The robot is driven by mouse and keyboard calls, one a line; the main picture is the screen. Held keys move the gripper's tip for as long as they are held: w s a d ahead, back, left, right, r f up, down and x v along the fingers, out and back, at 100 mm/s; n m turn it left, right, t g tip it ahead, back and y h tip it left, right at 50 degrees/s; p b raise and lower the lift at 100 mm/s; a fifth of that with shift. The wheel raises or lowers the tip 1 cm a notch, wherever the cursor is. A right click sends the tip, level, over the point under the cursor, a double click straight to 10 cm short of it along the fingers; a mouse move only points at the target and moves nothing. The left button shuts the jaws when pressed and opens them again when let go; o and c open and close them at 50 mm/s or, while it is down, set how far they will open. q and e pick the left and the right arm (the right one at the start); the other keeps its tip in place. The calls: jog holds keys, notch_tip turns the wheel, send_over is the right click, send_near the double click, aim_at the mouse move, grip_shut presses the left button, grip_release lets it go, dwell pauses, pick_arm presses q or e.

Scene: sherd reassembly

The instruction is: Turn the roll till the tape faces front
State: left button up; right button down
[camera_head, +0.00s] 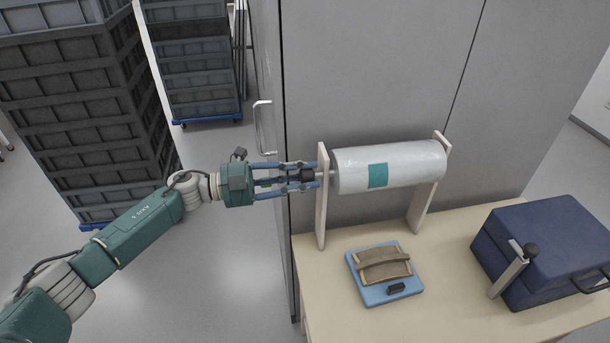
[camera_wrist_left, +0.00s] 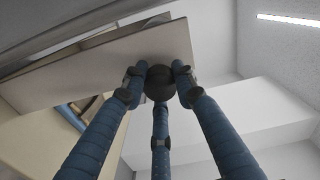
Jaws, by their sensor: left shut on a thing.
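A white roll (camera_head: 410,162) lies level between two pale upright boards above the table. My left gripper (camera_head: 312,177) is at the left end of the roll, outside the left board. Its blue fingers are shut around a dark knob (camera_head: 307,175) on the roll's axle. The knob (camera_wrist_left: 159,83) also shows between the three fingers in the left wrist view, in front of the board. My right gripper is in neither view.
The left board (camera_head: 322,205) and right board (camera_head: 421,205) stand on the wooden table (camera_head: 450,240). A dark blue case (camera_head: 555,245) stands at right. Grey crates (camera_head: 85,110) are stacked at left.

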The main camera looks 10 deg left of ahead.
pick_arm(q)
jog(key=shift+w+a+r, duration=0.2)
jog(key=shift+w+r, duration=0.05)
jog(key=shift+r, duration=0.05)
jog(key=o, duration=1)
jog(key=shift+o, duration=0.9)
jog(key=shift+f, duration=0.25)
jog(key=shift+s+a, duration=0.2)
jog(key=v, duration=1.1)
jog(key=shift+a, duration=0.3)
jog(key=shift+f, duration=0.1)
